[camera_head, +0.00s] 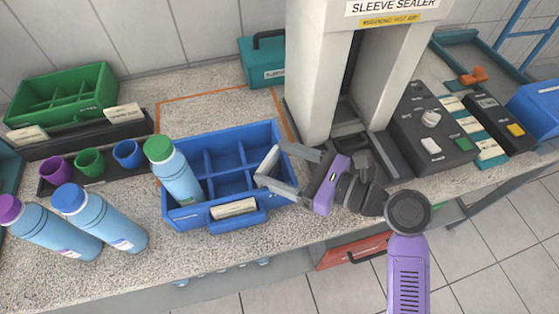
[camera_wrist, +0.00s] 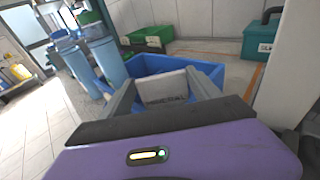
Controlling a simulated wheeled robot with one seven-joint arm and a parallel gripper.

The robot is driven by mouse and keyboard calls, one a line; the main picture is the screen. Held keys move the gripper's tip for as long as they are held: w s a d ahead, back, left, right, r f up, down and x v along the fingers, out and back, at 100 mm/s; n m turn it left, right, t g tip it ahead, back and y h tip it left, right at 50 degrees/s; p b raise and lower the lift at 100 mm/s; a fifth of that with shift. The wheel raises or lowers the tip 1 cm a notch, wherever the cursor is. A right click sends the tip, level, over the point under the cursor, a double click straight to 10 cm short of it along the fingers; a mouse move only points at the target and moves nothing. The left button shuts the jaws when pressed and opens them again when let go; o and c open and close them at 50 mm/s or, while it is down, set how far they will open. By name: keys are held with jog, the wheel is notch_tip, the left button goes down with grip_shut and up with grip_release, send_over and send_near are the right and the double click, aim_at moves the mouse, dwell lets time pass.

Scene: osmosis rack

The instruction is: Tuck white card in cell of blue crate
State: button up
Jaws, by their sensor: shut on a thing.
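The white card (camera_wrist: 163,87) is held between the two fingers of my gripper (camera_head: 272,165). In the head view the card (camera_head: 267,161) shows as a narrow pale strip across the fingertips. The blue crate (camera_head: 250,131) stands on the counter, divided into several cells. My gripper is at the crate's right end, with its fingertips and the card over the right-hand cells. I cannot tell how far the card reaches below the rim. The crate (camera_wrist: 205,66) also shows behind the card in the wrist view.
A blue bottle with a green cap (camera_head: 175,172) stands in the crate's left part. A pale label (camera_head: 234,208) sits on the crate's front. Two more bottles (camera_head: 95,215) stand at left. The sleeve sealer (camera_head: 316,80) rises close behind my gripper. A green crate (camera_head: 62,92) is at back left.

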jog(key=o, duration=1.8)
jog(key=shift+o, duration=0.2)
jog(key=shift+r, duration=0.2)
jog(key=shift+r+p, duration=0.35)
jog(key=shift+p, duration=0.4)
jog(key=shift+r+p, duration=1.15)
jog(key=shift+p, duration=0.3)
jog(key=shift+r+p, duration=0.35)
jog(key=shift+p, duration=0.1)
jog(key=shift+r+p, duration=1.45)
jog(key=shift+p, duration=0.5)
